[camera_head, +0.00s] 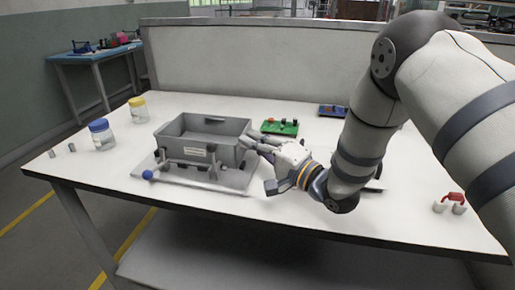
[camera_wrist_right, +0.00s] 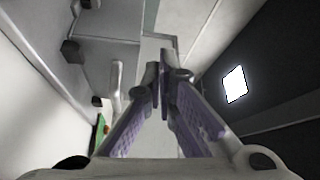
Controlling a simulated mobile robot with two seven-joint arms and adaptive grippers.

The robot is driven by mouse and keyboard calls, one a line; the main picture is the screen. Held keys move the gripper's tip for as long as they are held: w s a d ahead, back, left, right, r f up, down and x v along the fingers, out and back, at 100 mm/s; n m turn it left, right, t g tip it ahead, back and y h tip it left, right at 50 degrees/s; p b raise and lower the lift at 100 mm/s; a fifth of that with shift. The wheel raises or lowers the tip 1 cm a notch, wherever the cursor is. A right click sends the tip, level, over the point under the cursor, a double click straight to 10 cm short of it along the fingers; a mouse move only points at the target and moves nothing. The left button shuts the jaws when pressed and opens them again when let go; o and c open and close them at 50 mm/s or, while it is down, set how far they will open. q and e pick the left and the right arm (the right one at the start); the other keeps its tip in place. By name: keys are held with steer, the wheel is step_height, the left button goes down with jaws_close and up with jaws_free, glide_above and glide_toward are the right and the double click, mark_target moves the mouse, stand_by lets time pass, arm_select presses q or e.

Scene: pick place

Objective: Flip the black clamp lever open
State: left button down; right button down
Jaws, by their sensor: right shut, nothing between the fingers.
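A grey open box (camera_head: 204,125) sits in a fixture on a grey base plate (camera_head: 232,181). Small dark clamp parts (camera_head: 213,166) stand along its front; I cannot tell for sure which is the black clamp lever. A blue ball knob (camera_head: 147,174) is at the plate's front left. My right gripper (camera_head: 254,142) is shut and empty, its fingertips close to the box's right side. In the right wrist view, the right fingertips (camera_wrist_right: 161,82) are together, beside a pale grey bar (camera_wrist_right: 117,82) and a small black block (camera_wrist_right: 72,50). Contact cannot be told. My left gripper is not in view.
A green tray (camera_head: 280,127) and a blue tray (camera_head: 332,110) with small parts lie behind my right arm. Jars with blue (camera_head: 101,134) and yellow (camera_head: 138,108) lids stand at the left. A red-handled item (camera_head: 453,198) is at the right. The table's front middle is clear.

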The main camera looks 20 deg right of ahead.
steer(key=x, duration=0.5)
steer(key=shift+a+f, duration=0.1)
steer(key=shift+a, duration=0.2)
steer(key=shift+s+a+f, duration=0.1)
steer(key=shift+s+a, duration=0.75)
steer(key=shift+s, duration=0.1)
steer(key=shift+s+a+f, duration=0.2)
steer(key=shift+s+a, duration=0.1)
steer(key=shift+s, duration=0.05)
